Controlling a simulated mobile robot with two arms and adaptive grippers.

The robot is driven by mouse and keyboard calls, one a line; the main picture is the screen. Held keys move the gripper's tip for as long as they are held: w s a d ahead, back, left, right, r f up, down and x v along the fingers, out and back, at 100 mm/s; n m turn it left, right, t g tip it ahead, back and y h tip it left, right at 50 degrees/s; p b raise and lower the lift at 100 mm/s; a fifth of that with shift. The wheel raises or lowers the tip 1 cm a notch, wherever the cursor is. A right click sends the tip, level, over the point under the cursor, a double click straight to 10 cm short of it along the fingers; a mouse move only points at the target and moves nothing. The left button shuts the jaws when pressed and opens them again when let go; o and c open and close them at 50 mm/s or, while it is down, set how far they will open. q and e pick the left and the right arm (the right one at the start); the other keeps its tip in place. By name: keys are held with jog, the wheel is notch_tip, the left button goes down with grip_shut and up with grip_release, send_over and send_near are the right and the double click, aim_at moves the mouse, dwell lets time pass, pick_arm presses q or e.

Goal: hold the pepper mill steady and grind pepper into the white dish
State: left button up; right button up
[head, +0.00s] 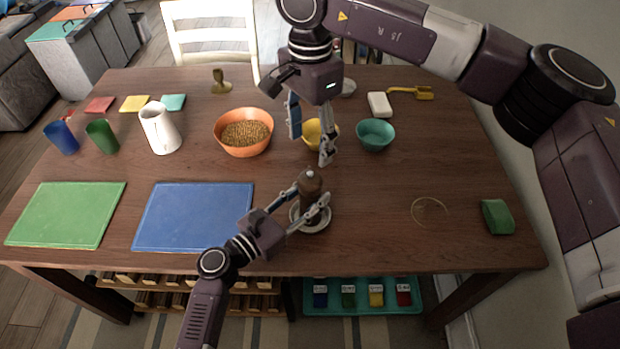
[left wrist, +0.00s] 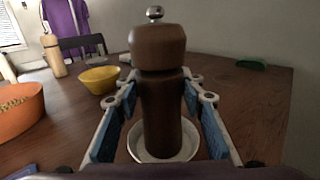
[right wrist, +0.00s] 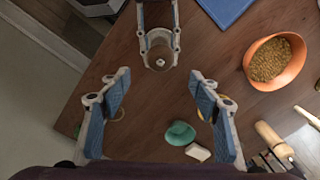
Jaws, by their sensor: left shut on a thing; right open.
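The dark brown pepper mill (head: 311,184) with a silver knob stands upright over the white dish (head: 296,222) near the table's front edge. In the left wrist view the mill (left wrist: 160,100) rises from within the rim of the dish (left wrist: 142,152); I cannot tell if its base touches the bottom. My left gripper (head: 312,208) is shut on the mill's lower body from the front. My right gripper (head: 311,135) is open and empty, pointing down, above and behind the mill. In the right wrist view the mill's top (right wrist: 159,58) shows ahead of the open fingers.
An orange bowl of grain (head: 243,145), a yellow bowl (head: 314,140) and a teal bowl (head: 376,148) stand behind the mill. A blue mat (head: 193,216) lies to the left. A clear round thing (head: 430,211) and a green block (head: 497,216) lie to the right.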

aim_at(310, 177)
notch_tip(310, 177, down, 11)
jog(key=n, duration=0.7)
jog(key=shift+s+f, duration=0.1)
jog(key=shift+f, duration=0.1)
jog(key=c, duration=1.2)
